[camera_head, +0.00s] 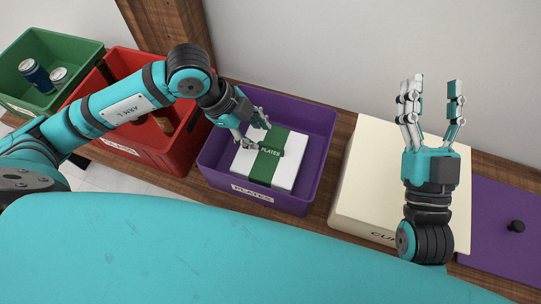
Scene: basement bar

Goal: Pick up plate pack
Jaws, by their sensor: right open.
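The plate pack (247,164) is a white square pack with a green band marked "PLATES". It lies in a purple bin (320,150) labelled "PLATES". My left gripper (258,137) reaches down into this bin, with its fingers at the top left part of the pack, around the green band. Whether the fingers press on the pack cannot be seen clearly. My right gripper (430,100) is raised, open and empty, with its fingers pointing up, in front of a cream box.
A red bin (180,165) stands left of the purple bin, partly behind my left arm. A green bin (80,45) with cans is at the far left. The cream box (355,190) and a purple lid (490,240) with a black knob are at right.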

